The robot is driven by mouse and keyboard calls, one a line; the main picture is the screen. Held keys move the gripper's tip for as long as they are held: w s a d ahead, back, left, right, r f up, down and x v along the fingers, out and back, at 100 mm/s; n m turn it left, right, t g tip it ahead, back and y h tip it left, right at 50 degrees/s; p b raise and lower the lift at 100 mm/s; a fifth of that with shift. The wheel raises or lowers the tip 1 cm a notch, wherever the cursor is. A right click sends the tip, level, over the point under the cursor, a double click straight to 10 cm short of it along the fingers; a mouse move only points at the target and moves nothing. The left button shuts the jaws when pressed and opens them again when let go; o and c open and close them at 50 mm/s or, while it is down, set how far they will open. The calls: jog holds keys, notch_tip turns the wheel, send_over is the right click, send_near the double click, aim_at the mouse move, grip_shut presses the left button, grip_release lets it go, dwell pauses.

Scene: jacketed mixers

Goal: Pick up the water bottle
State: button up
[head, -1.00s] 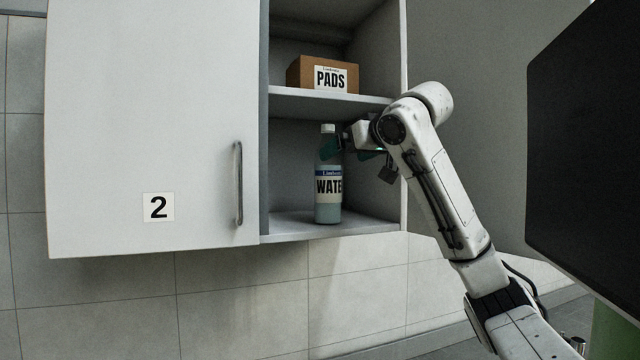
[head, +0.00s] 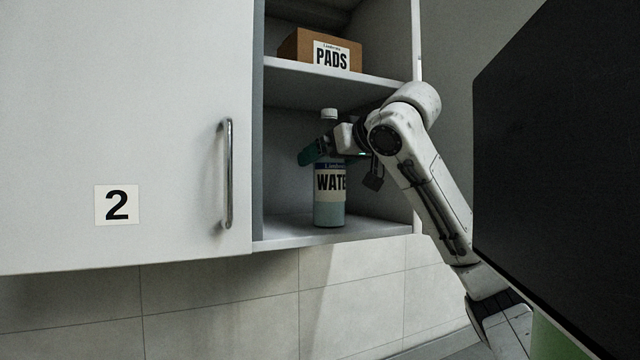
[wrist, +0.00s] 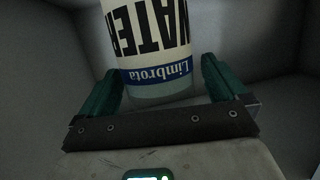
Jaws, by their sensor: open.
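The water bottle (head: 330,206) stands upright on the lower shelf of the open cabinet, with a white cap and a label reading "WATE" in the head view. My gripper (head: 322,150) reaches in from the right at the height of the bottle's upper part and covers some of it. In the wrist view the bottle (wrist: 150,45) appears upside down, between the two green fingers of my gripper (wrist: 160,85). The fingers are spread, one on each side of the bottle. I cannot tell whether either finger touches it.
A brown box labelled PADS (head: 300,46) sits on the upper shelf (head: 340,88), above my gripper. A closed door marked 2 (head: 160,130) with a vertical handle (head: 228,175) is to the left. A dark panel (head: 560,180) fills the right side.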

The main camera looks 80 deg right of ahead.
jog(key=shift+c, duration=0.4)
jog(key=c, duration=1.3)
jog(key=shift+c, duration=0.8)
jog(key=shift+r, duration=0.15)
